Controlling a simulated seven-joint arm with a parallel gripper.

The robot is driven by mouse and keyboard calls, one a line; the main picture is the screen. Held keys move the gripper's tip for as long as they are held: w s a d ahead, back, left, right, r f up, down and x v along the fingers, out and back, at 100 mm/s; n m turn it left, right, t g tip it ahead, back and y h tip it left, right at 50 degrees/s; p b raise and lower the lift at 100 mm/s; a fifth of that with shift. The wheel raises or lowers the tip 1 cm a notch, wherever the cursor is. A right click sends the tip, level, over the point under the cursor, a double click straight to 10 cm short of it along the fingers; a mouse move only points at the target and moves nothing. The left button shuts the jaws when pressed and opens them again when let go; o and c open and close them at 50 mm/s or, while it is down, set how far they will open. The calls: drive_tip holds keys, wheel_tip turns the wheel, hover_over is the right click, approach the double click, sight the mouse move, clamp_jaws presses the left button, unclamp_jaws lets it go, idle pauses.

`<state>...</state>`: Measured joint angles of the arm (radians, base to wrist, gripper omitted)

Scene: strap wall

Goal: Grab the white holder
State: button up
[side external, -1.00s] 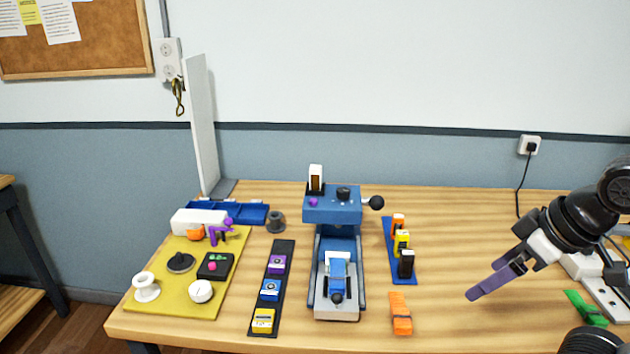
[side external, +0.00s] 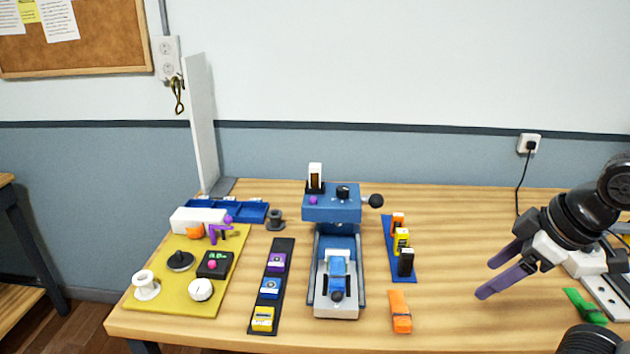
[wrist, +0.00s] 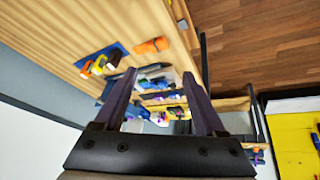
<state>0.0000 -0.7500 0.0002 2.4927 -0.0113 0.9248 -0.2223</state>
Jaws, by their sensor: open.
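A white upright piece with a brown window (side external: 316,176) stands in a dark slot on top of the blue machine (side external: 345,208). A second white part (side external: 338,254) sits lower, at the machine's blue clamp. I cannot tell for certain which one is the white holder. My gripper (side external: 486,278) is open and empty, with purple fingers spread above the right side of the table. It is well to the right of the machine and apart from everything. In the wrist view my open fingers (wrist: 159,75) frame the distant machine, where the white pieces are too small to tell apart.
A blue rack (side external: 389,238) holds orange, yellow and black pieces between machine and gripper. An orange block (side external: 400,311) lies in front. A dark strip (side external: 285,258) with coloured blocks and a yellow mat (side external: 160,300) are left. A green piece (side external: 584,306) lies right.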

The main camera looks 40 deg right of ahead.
drive_tip(key=w+d+r+n+t+h, duration=0.1)
drive_tip(key=w+d+r+n+h, duration=0.25)
drive_tip(key=w+r+n, duration=1.4)
drive_tip(key=n+g+h, duration=0.1)
drive_tip(key=n+g, duration=0.1)
drive_tip(key=n, duration=0.5)
hover_over(315, 167)
drive_tip(key=s+a, duration=0.4)
drive_tip(key=a, duration=0.1)
wheel_tip(315, 167, down, 10)
drive_tip(key=x, duration=0.8)
drive_tip(key=shift+d+r, duration=0.15)
drive_tip(key=shift+d, duration=0.05)
drive_tip(key=shift+x, duration=2.85)
drive_tip(key=shift+s+d, duration=0.1)
